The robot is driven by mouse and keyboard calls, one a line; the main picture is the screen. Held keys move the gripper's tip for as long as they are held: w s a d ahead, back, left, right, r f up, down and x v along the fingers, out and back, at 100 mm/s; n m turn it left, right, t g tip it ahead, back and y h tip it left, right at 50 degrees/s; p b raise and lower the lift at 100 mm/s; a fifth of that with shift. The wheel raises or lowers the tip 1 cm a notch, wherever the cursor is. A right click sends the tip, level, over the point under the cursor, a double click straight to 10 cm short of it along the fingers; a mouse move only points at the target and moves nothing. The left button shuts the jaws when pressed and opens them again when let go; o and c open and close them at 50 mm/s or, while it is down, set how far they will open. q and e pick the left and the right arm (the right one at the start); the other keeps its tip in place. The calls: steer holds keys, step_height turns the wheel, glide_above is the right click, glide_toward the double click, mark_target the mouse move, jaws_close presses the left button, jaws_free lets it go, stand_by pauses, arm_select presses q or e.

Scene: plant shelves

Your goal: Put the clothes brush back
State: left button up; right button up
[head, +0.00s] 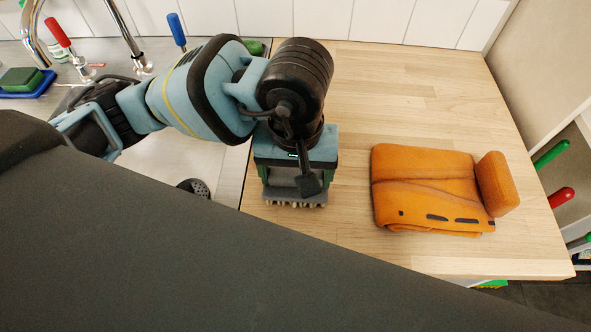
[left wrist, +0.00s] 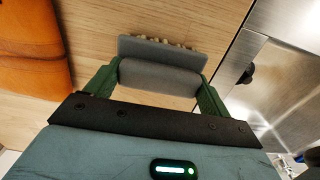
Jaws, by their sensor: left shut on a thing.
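The clothes brush (left wrist: 160,76) is grey, with a row of pale bristles along one edge. It sits between the green fingers of my left gripper (left wrist: 158,82), which is shut on it. In the head view, the brush (head: 295,201) shows below my left gripper (head: 294,181), bristles downward, over the left part of the wooden counter (head: 430,90). I cannot tell whether the bristles touch the wood. My right gripper is in neither view.
A folded orange garment (head: 425,190) lies on the counter to the right, with an orange block (head: 497,183) against its right side. A steel sink (head: 225,175) is left of the counter. A green sponge (head: 20,79) rests on a blue tray at the far left. Bare wood separates brush and garment.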

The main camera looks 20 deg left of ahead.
mark_target(297, 174)
arm_select(q)
steer(key=shift+f, duration=0.2)
steer(key=shift+f, duration=0.1)
steer(key=o, duration=0.9)
step_height(297, 174, up, 12)
steer(key=shift+r+p, duration=0.2)
steer(key=shift+p, duration=0.2)
